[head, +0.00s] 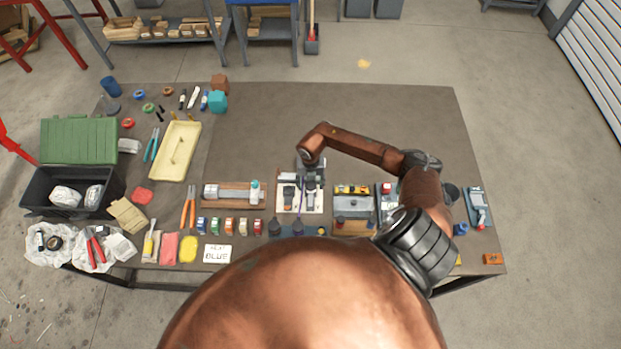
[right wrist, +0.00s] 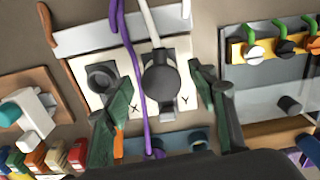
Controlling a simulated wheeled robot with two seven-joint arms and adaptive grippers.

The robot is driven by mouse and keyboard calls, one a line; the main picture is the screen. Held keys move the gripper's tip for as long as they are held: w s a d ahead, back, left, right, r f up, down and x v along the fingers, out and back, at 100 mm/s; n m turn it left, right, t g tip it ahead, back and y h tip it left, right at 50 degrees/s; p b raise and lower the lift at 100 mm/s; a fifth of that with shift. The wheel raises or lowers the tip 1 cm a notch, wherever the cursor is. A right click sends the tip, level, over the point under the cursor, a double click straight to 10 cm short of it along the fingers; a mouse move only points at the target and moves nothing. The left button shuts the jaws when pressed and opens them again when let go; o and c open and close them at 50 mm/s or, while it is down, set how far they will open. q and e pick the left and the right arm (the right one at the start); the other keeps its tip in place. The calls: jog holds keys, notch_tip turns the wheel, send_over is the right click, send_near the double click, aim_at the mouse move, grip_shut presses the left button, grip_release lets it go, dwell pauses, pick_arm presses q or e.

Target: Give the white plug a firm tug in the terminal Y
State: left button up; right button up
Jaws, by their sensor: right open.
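The terminal board (right wrist: 128,72) is a pale plate with letters X and Y, below my right gripper. At the Y terminal stands a round dark grey plug (right wrist: 161,82) with a white cable (right wrist: 150,25) running from its top; I take this as the white plug. The X terminal (right wrist: 101,78) shows a dark round socket with no plug in it. My right gripper (right wrist: 163,88) is open, its fingers on either side of the plug with gaps. In the head view the right gripper (head: 312,180) is over the board (head: 288,207). My left gripper is out of view.
A purple cable (right wrist: 131,60) crosses the board between X and Y, close to the left finger. Small coloured blocks (right wrist: 37,157) and a brown-based fixture (right wrist: 35,110) lie left.

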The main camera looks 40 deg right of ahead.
jog(key=shift+s+f, duration=0.1)
jog(key=shift+f, duration=0.45)
jog(key=c, duration=1.3)
